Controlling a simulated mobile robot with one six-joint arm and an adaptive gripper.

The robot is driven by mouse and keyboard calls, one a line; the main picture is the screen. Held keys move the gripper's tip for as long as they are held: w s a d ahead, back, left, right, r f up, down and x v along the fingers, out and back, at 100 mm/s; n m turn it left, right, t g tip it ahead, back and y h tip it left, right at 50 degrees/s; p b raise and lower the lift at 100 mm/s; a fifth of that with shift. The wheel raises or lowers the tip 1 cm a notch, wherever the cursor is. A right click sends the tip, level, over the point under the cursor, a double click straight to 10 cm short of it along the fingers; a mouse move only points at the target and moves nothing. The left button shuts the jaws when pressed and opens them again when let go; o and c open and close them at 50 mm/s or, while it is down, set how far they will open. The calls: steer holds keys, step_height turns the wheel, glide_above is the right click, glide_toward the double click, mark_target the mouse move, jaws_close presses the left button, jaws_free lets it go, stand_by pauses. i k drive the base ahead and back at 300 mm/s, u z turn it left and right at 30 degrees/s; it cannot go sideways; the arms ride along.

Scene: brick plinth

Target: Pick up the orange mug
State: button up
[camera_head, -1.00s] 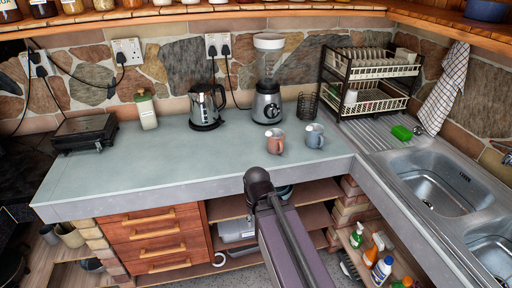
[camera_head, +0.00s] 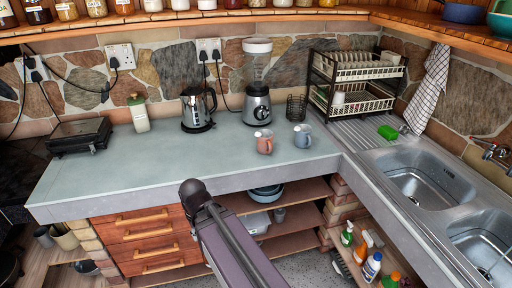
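The orange mug (camera_head: 264,141) stands upright on the grey-green countertop (camera_head: 130,165), near its front edge and right of the middle. Its handle seems to point to the left or front; this is too small to be sure. A blue-grey mug (camera_head: 302,135) stands just right of it, a small gap apart. A link of my own arm with a dark rounded end rises from the bottom of the view, in front of the counter and left of the mugs. My gripper does not show in this view.
A blender (camera_head: 257,100) and a kettle (camera_head: 197,110) stand behind the mugs. A wire holder (camera_head: 296,106) and a dish rack (camera_head: 352,80) are at the back right, beside the sink (camera_head: 425,185). The counter left of the orange mug is clear.

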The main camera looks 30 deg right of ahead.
mark_target(266, 144)
steer(key=u, duration=0.25)
steer(key=k, duration=0.75)
steer(key=z, duration=1.45)
steer(key=i, duration=1)
steer(key=u, duration=0.05)
